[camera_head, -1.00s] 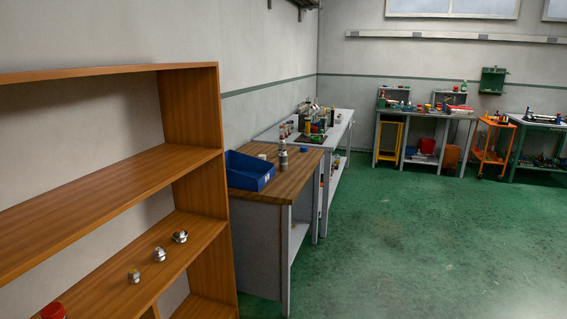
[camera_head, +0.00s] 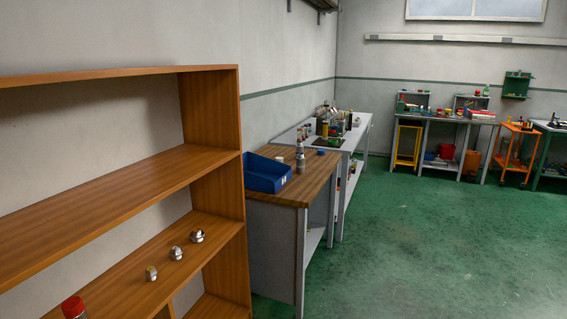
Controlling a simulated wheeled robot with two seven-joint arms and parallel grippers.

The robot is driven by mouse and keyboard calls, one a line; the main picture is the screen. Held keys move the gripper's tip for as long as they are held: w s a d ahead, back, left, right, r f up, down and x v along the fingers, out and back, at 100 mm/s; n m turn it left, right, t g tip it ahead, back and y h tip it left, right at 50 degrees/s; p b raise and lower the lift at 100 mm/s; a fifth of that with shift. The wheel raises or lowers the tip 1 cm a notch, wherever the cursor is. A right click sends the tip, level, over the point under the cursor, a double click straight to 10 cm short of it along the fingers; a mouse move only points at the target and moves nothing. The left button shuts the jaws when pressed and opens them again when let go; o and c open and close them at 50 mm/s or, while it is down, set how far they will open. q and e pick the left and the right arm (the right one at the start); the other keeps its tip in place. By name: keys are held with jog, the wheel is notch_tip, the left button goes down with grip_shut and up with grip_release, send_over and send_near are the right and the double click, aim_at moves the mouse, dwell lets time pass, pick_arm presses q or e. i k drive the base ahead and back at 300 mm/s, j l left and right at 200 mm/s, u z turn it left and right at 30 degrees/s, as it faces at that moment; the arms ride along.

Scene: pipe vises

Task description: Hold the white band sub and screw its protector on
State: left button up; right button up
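A grey metal cylindrical piece (camera_head: 300,160) stands upright on the wooden-topped bench (camera_head: 301,192); it may be a sub, but a white band is too small to make out. A small pale round piece (camera_head: 280,158) is behind the blue bin, and a small blue round piece (camera_head: 321,153) lies to the right of the cylinder. Whether either is the protector I cannot tell. Neither of my grippers is in view.
A blue bin (camera_head: 267,173) sits at the bench's left. A wooden shelf unit (camera_head: 215,202) at the left holds several metal fittings (camera_head: 177,253) and a red-capped item (camera_head: 73,306). Further benches (camera_head: 458,122) line the back. The green floor (camera_head: 410,240) at right is clear.

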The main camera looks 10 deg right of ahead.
aim_at(300, 159)
jog(key=i+l+z, duration=0.6)
jog(key=i+z, duration=0.7)
jog(key=i, duration=0.15)
jog(key=i+l+u, duration=0.15)
jog(key=i, duration=0.55)
jog(key=i+l+u, duration=0.1)
jog(key=i, duration=0.6)
jog(key=i+u, duration=0.3)
jog(key=u, duration=0.15)
jog(key=i+l+u, duration=0.2)
jog(key=u, duration=0.3)
jog(key=i+l+u, duration=0.3)
jog(key=u, duration=0.15)
jog(key=i+l+u, duration=0.3)
jog(key=u, duration=0.2)
jog(key=i+l+u, duration=0.15)
jog(key=u, duration=0.25)
jog(key=i+l+u, duration=0.15)
jog(key=l+u, duration=0.3)
jog(key=i+l+u, duration=0.1)
jog(key=u, duration=0.3)
jog(key=l+u, duration=0.7)
jog(key=u, duration=0.15)
jog(key=i+l, duration=0.4)
jog(key=l, duration=0.15)
